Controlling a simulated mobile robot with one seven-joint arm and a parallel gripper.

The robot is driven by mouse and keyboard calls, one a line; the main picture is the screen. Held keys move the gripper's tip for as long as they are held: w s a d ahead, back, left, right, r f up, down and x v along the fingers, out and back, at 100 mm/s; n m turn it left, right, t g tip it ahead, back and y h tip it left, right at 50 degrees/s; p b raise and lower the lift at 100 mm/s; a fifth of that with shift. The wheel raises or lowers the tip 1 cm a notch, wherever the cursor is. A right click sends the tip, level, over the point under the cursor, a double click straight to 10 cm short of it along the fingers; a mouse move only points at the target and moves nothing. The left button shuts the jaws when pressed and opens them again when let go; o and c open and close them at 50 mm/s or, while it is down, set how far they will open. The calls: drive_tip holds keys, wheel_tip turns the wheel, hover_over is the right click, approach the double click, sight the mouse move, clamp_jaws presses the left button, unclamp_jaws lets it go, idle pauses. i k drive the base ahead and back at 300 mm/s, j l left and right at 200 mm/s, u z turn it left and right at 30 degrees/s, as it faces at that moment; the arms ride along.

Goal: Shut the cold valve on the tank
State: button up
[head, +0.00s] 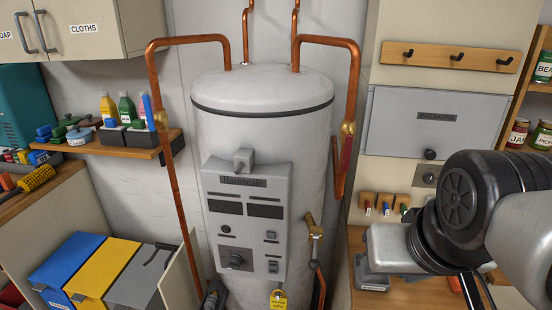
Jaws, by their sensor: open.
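The tank (262,95) is a tall pale grey cylinder in the middle of the head view, with a grey control panel (247,218) on its front. A brass valve (160,121) sits on the copper pipe left of the tank. A blue lever (148,110) stands upright beside it, roughly in line with the pipe; blue suggests the cold valve, but no label is readable. A brass valve with a red lever (346,155) sits on the right pipe. My arm reaches in at the right, well apart from the blue lever; its fingers do not show.
A wooden shelf (110,146) with bottles and tins is close to the left pipe. Blue, yellow and grey bins (103,266) stand below. Another brass valve (314,230) and a yellow tag (278,300) are low on the tank. A breaker box (425,118) hangs at right.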

sight(153, 125)
drive_tip(key=u, duration=1.35)
